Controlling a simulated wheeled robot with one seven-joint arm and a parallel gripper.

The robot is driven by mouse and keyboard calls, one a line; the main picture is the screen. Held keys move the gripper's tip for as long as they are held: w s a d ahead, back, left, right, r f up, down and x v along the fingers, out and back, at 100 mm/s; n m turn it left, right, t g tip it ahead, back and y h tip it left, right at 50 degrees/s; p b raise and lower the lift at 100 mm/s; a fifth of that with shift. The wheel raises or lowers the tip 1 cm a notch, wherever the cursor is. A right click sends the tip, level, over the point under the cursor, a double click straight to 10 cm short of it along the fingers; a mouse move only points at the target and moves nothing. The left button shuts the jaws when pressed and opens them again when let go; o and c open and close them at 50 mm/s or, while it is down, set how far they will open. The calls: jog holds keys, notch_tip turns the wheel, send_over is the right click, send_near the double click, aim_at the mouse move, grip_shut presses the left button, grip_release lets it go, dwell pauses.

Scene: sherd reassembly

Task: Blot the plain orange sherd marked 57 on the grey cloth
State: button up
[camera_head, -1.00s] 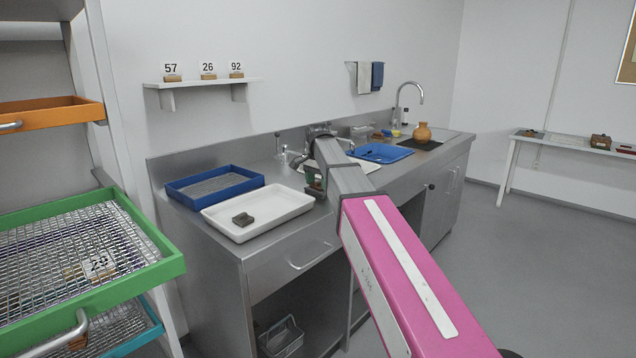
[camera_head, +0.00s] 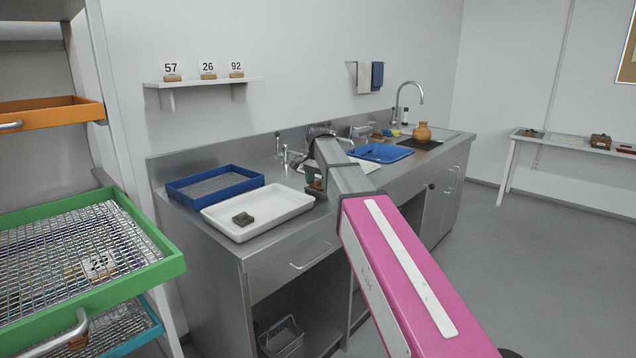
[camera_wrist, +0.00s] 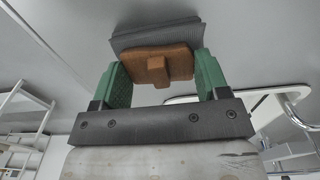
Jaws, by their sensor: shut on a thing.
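My gripper (camera_wrist: 158,78) has green fingers and is shut on a plain orange-brown sherd (camera_wrist: 150,72), which has a raised block-like part facing the camera. No number can be read on it. A folded grey cloth (camera_wrist: 155,36) lies directly behind the sherd in the wrist view, overlapping its far edge; I cannot tell whether they touch. In the head view the gripper (camera_head: 315,183) is low in front of the counter's middle, right of the white tray, and a bit of orange shows at it. My arm hides the cloth there.
A white tray (camera_head: 222,222) with a dark block (camera_head: 242,219) and a blue tray (camera_head: 185,202) stand on the steel counter (camera_head: 255,247). Cards 57 (camera_head: 171,68), 26 and 92 stand on the wall shelf.

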jog(key=shift+r, duration=3.5)
